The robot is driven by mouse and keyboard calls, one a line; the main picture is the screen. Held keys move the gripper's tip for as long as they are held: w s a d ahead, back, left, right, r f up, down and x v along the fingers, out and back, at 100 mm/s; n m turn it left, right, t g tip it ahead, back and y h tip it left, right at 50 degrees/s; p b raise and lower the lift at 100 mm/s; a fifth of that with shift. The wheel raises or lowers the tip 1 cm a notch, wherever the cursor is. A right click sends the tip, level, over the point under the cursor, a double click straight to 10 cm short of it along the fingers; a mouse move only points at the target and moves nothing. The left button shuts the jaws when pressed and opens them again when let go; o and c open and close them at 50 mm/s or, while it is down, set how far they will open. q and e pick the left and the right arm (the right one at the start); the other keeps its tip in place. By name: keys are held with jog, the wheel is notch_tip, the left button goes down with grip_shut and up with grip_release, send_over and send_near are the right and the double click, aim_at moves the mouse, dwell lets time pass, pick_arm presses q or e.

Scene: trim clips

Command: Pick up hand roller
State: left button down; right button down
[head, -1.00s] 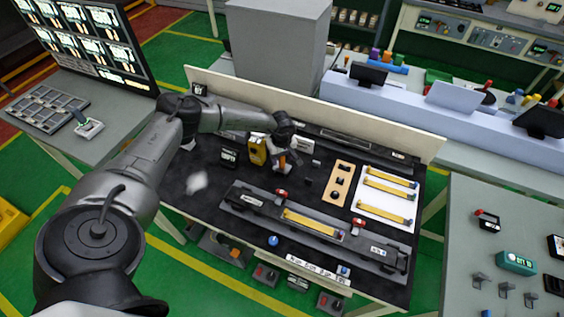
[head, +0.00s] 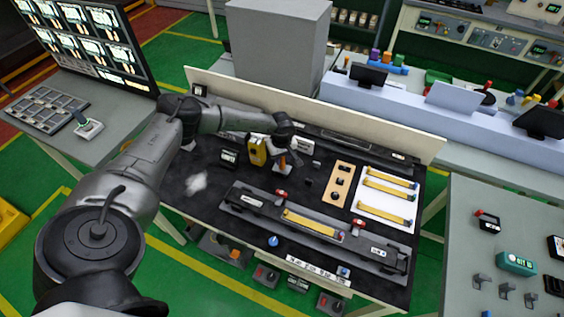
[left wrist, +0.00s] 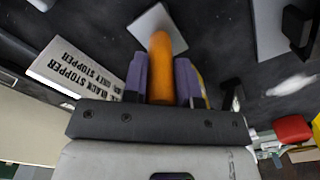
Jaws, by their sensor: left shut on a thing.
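The hand roller has an orange handle, seen in the left wrist view (left wrist: 160,62), with a pale flat part beyond it. My left gripper (left wrist: 160,82) is shut on the orange handle, with purple fingers on both sides. I cannot tell whether the roller touches the bench. My right gripper is not in view.
A yellow device (head: 257,150) stands close to the left of the gripper. A label strip reading "black stopper" and "grey stopper" (left wrist: 75,72) lies nearby. A tan board (head: 341,184) and a white tray with yellow strips (head: 371,211) lie to the right. A long grey fixture (head: 262,217) runs along the front.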

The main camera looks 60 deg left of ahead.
pick_arm(q)
jog(key=shift+r, duration=0.1)
jog(key=shift+r, duration=0.3)
jog(key=r, duration=0.3)
jog(key=shift+w+d+r+b, duration=0.2)
jog(key=shift+d+r+b, duration=0.15)
jog(key=w+d+r+b, duration=0.1)
jog(key=w+d+r, duration=0.2)
jog(key=d+r, duration=0.3)
jog(key=d, duration=0.4)
jog(key=shift+w+d+r, duration=0.15)
jog(key=shift+d+r, duration=0.05)
jog(key=shift+r, duration=0.05)
